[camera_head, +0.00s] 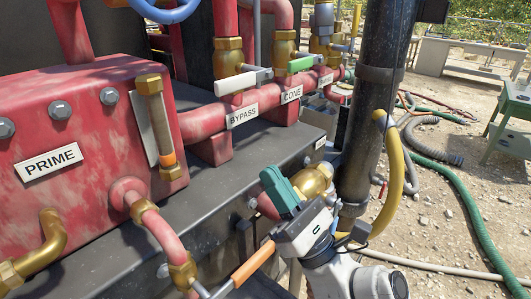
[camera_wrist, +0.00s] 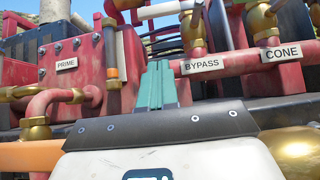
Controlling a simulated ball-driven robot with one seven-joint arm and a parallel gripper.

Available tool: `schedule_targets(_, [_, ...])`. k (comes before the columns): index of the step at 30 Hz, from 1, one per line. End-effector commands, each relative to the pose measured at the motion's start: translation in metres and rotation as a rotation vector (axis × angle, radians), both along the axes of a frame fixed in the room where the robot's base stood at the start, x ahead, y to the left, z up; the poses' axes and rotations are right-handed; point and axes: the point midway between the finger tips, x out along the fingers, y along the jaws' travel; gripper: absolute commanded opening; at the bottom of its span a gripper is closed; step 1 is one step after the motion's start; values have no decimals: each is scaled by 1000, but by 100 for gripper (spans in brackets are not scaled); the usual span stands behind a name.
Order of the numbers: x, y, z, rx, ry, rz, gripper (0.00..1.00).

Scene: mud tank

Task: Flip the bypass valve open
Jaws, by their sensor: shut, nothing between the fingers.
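The bypass valve is a brass body (camera_head: 228,56) on a red pipe, with a pale grey lever handle (camera_head: 242,81) lying across the pipe line. The BYPASS label (camera_head: 242,116) is on the red pipe below it. In the wrist view the pale bypass lever (camera_wrist: 165,9) shows at the top edge, above its label (camera_wrist: 202,64). My gripper (camera_head: 274,178) has teal fingers, closed together and empty. It is in front of and below the valve, apart from it. The fingers (camera_wrist: 156,85) point up toward the pipework in the wrist view.
Right of it stands the cone valve with a green lever (camera_head: 302,64). A red PRIME tank (camera_head: 60,130) is at left. A brass fitting (camera_head: 312,181) sits close by my gripper, and an orange handle (camera_head: 253,264) is below. A black post (camera_head: 366,120) rises at right.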

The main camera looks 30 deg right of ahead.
Motion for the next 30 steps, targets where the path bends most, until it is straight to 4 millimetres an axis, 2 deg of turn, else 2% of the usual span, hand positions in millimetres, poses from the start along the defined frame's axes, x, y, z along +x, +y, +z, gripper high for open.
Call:
schedule_targets(3, [13,5,22,-1,-4,4,0])
schedule_targets(14, [60,21,72,-1,-2,3,0])
schedule_targets(21, [58,19,95,0,0,1,0])
schedule_targets(30, [58,19,102,-1,0,1,0])
